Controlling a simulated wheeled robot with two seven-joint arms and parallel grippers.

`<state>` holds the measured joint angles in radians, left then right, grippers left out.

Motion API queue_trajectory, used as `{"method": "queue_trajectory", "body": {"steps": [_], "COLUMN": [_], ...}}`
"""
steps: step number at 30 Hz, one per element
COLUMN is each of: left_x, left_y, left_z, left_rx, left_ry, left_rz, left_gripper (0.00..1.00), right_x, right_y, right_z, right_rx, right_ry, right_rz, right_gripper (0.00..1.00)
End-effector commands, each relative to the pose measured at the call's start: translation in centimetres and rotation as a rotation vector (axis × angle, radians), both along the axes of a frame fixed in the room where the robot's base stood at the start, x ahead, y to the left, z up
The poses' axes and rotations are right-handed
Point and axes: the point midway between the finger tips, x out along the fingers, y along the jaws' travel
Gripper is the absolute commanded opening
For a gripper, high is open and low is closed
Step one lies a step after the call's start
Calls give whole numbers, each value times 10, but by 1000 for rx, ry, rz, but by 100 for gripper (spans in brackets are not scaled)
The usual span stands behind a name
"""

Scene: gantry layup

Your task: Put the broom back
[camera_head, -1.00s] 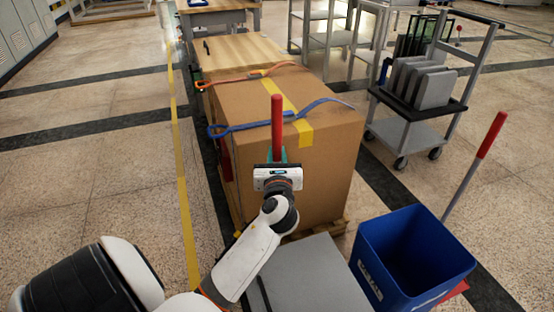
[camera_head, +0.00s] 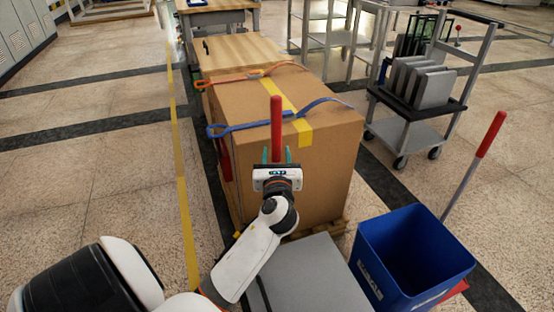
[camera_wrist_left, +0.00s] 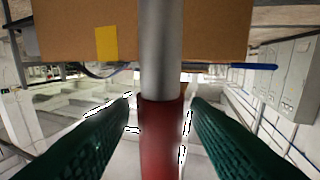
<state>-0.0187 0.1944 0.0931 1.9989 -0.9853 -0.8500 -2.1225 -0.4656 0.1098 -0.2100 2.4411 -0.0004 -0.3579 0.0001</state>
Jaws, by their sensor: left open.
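A red handle grip (camera_head: 276,125), which I take to be the broom's, stands upright in front of the big cardboard box (camera_head: 325,180). My left gripper (camera_head: 277,155) is open, with one green finger on each side of the grip. In the left wrist view, the grip (camera_wrist_left: 161,140) and its grey pole (camera_wrist_left: 161,50) run between the spread fingers, with gaps on both sides. The broom's head is hidden in both views. Another red-gripped grey pole (camera_head: 466,178) leans behind the blue bin (camera_head: 395,275). My right gripper is out of view.
The box sits on a wooden pallet, with blue (camera_head: 245,128) and orange (camera_head: 240,78) straps on top. A grey lid-like surface (camera_head: 315,280) lies left of the bin. A cart with panels (camera_head: 430,90) stands at right. The floor at left is clear.

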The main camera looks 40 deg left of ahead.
Motion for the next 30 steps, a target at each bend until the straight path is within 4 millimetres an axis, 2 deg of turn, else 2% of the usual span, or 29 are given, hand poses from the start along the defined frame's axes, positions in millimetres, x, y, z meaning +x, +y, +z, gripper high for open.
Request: {"method": "queue_trajectory", "body": {"steps": [12,18,22,26,29,30], "left_x": [-58,-78,-84,-84,-84,-84], "left_y": [-58,-78,-84,-95,-114,-124], "left_z": [-2,-3,-5,-15,-30,-36], "left_rx": [-3,-3,-30,-252,-599,-768], "left_ry": [6,3,-12,-124,-276,-342], "left_rz": [-2,-1,-9,-62,-118,-134], "left_gripper": [43,43,43,43,43,43], "right_x": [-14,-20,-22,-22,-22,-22], "right_y": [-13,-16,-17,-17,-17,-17], "right_z": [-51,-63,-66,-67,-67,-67], "right_rx": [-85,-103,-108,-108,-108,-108], "right_ry": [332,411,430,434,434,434], "right_rz": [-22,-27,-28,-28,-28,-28], "right_gripper": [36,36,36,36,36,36]}}
